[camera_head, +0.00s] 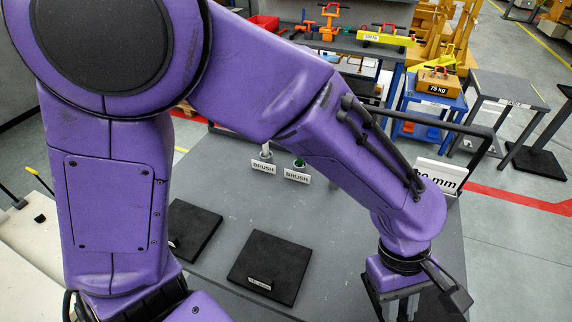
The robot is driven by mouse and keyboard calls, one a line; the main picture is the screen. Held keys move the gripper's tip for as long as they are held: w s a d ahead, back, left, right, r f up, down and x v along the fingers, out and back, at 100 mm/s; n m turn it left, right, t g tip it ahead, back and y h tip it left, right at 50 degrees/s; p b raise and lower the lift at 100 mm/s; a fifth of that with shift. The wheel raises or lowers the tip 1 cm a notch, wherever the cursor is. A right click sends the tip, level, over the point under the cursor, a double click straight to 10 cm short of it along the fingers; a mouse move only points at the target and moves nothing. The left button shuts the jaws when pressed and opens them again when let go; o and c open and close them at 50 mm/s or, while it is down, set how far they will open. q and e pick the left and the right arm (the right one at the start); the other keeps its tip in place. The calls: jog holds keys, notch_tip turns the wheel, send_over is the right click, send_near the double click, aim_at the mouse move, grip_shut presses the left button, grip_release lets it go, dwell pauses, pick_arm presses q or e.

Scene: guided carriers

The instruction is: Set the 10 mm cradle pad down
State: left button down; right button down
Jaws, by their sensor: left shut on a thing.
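My left gripper (402,308) points down at the lower right, over the right part of the grey table (350,240). It is shut on a dark thing at the bottom edge of the picture, likely a black pad (437,304), mostly hidden by the gripper and cut off by the frame. I cannot tell whether it touches the table. A square black pad (270,262) with a small label too small to read lies flat in the middle of the table. Another black pad (196,226) lies to its left, partly hidden by my arm. My right gripper is not in view.
A white sign (440,174) ending in "0 mm" stands behind my left wrist, partly covered. Two BRUSH signs (264,167) stand at the table's back with small items. Beyond are a blue cart (430,105) with a 75 kg block and a rack of coloured parts.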

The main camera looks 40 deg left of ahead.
pick_arm(q)
jog(key=s+n+t, duration=0.1)
jog(key=s+n, duration=0.1)
jog(key=s, duration=0.2)
jog(key=w+a+f, duration=0.1)
jog(key=w, duration=0.1)
jog(key=w+a+f, duration=0.1)
jog(key=w+f, duration=0.1)
jog(key=w, duration=0.1)
jog(key=w+a+f, duration=0.1)
jog(key=w, duration=0.2)
jog(key=shift+w+f, duration=0.15)
jog(key=w+f, duration=0.1)
jog(key=w+a+f, duration=0.1)
jog(key=f, duration=0.1)
jog(key=w+f, duration=0.1)
jog(key=f, duration=0.1)
jog(key=shift+w+a, duration=0.35)
jog(key=shift+w+a+f, duration=0.1)
jog(key=shift+w+f, duration=0.1)
notch_tip(320, 180, down, 3)
jog(key=shift+w+a+f+p, duration=0.1)
jog(key=shift+w+f+p, duration=0.1)
jog(key=shift+p, duration=0.35)
jog(key=shift+f, duration=0.15)
